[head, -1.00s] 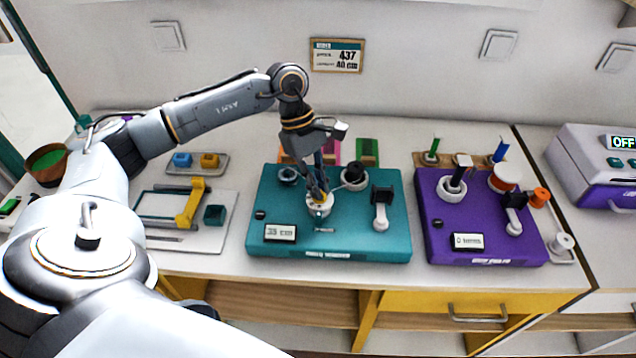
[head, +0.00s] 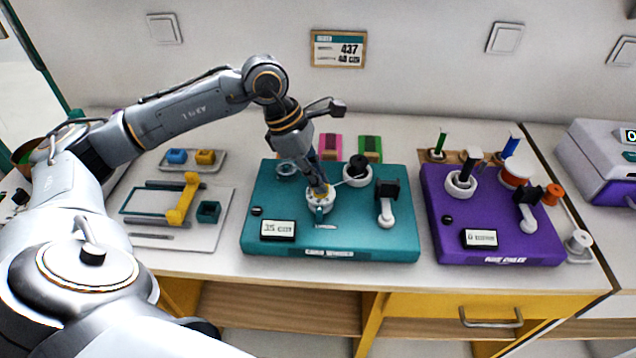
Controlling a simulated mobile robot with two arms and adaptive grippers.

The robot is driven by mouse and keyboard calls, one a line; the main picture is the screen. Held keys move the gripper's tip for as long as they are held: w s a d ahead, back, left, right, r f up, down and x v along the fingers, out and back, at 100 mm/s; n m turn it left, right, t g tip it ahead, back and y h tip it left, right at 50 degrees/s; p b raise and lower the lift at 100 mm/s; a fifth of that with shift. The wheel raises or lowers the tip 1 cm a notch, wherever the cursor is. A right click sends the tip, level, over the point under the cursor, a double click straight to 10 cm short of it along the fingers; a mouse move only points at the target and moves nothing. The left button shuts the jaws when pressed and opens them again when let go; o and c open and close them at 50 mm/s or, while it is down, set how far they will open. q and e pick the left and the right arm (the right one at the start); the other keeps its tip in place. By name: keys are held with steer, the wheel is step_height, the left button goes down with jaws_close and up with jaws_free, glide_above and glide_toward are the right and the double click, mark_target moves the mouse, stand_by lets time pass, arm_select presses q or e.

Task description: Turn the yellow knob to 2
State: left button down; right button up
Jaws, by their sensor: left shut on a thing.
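A teal board (head: 345,235) stands on the table in front of me. Near its middle is a round white dial (head: 320,204) with a bit of yellow at its top, which I take for the yellow knob; the fingers cover most of it. My left gripper (head: 319,190) reaches down from above and is shut on this knob. The knob's pointer and any numbers around it are too small to read. A small display (head: 278,230) sits at the board's front left, its text blurred. My right gripper is not in view.
A white spool (head: 358,175) and a black crank (head: 387,195) stand on the teal board close to the gripper. A purple board (head: 490,240) with knobs and a display is at right. A tray with blue and yellow blocks (head: 205,157) lies at left.

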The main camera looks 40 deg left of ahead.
arm_select(q)
steer(key=shift+n+b, duration=0.3)
steer(key=shift+n, duration=0.3)
steer(key=c, duration=1.5)
jaws_free()
steer(key=shift+o, duration=0.2)
steer(key=shift+a+r, duration=0.1)
steer(key=shift+r, duration=0.05)
steer(key=v, duration=1.1)
steer(key=shift+s+r, duration=0.3)
steer(key=shift+r, duration=0.1)
